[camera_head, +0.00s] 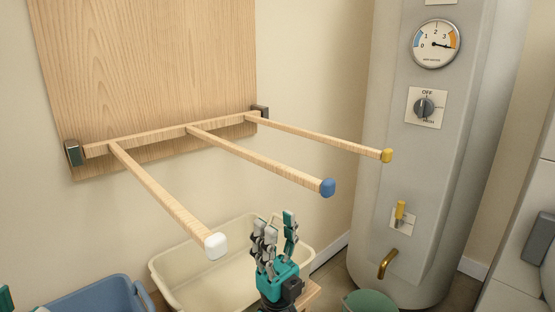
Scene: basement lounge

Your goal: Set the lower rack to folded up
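The wooden rack (147,139) is folded out from the wall board. Its crossbar sits in dark brackets at both ends. Three rods stick out toward the room, tipped with a white cap (216,246), a blue cap (328,187) and a yellow cap (387,156). Only this one rack shows. My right gripper (277,224) points up below the rods, between the white and blue caps in the picture. Its fingers are apart and nothing is seen between them. A teal piece at the left edge looks like part of my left gripper (4,301); its fingers are mostly out of frame.
A cream basin (179,284) stands below the rack, behind my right gripper. A blue basket (92,298) is at the lower left. A grey boiler (378,232) with gauge, dial and tap stands on the right. A green round object (369,302) is at its foot.

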